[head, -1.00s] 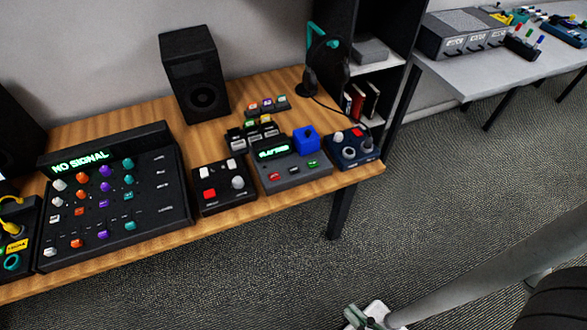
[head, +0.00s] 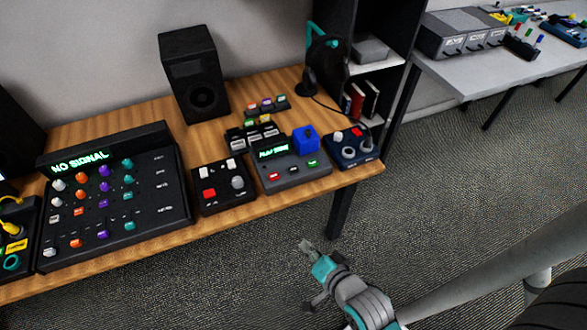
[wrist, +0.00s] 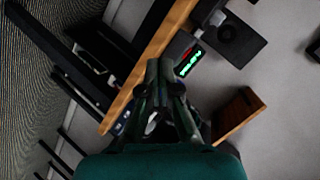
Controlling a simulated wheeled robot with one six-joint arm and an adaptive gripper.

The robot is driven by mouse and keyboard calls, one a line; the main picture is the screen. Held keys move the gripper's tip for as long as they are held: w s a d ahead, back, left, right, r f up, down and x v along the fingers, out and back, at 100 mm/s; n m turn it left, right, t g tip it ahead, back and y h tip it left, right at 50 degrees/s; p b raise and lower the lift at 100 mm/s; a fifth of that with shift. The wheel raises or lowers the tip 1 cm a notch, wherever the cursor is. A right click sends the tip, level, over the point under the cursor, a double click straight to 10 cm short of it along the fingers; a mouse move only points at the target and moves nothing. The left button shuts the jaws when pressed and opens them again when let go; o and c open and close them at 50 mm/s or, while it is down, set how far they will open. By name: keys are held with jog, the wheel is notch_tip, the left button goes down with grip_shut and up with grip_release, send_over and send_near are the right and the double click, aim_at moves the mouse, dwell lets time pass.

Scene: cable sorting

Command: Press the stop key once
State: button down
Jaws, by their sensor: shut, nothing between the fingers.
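A grey player unit (head: 296,179) with a lit green display (head: 273,151) sits near the right end of the wooden desk, in the head view. Its front carries a red key (head: 274,176), a white key and a green key (head: 312,163); the labels are too small to read, so I cannot confirm which is stop. My gripper (head: 306,246) is shut and empty, off the desk's front edge, below the player in the picture. In the wrist view, my gripper's fingertips (wrist: 165,68) are together, with a green-lit display (wrist: 190,64) just beyond them.
A black box with a red button (head: 209,193) stands left of the player, and a blue knob box (head: 357,152) right of it. A blue cube (head: 305,139) is at the player's back. A large mixer (head: 115,205) and a speaker (head: 196,75) are further left. Floor in front is clear.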

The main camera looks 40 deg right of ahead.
jog(key=w+d+m, duration=0.3)
jog(key=w+m, duration=0.1)
jog(key=w, duration=0.4)
notch_tip(320, 180, up, 12)
jog(key=m+g, duration=0.3)
jog(key=m, duration=0.8)
send_over(294, 171)
jog(key=shift+d+f+y, duration=0.1)
jog(key=shift+f+y, duration=0.05)
jog(key=shift+y, duration=0.15)
jog(key=shift+f, duration=4.45)
jog(key=shift+f, duration=0.75)
jog(key=shift+r, duration=0.8)
